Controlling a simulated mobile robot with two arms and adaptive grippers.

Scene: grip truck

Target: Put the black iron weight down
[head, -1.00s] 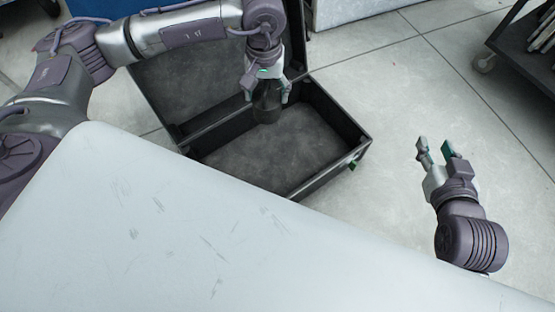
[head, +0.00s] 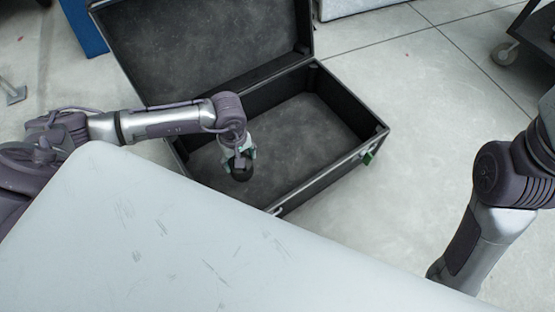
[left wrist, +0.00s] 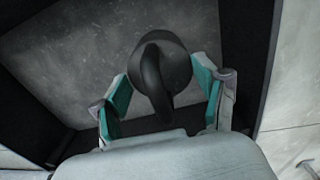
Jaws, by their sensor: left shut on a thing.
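The black iron weight (head: 241,174) is round and dark, with a curved handle that shows in the left wrist view (left wrist: 165,68). My left gripper (head: 239,158) is shut on it, and its teal-padded fingers (left wrist: 160,95) stand on either side of the weight. The gripper holds the weight inside the open black case (head: 330,178), near its left front corner. I cannot tell whether the weight touches the case floor. My right gripper is out of sight; only the right arm shows, at the right edge of the head view.
The case lid (head: 200,40) stands open at the back left. The case floor (head: 300,128) is bare to the right of the weight. A white surface (head: 180,225) fills the front. A dark wheeled cart (head: 535,40) stands at the far right.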

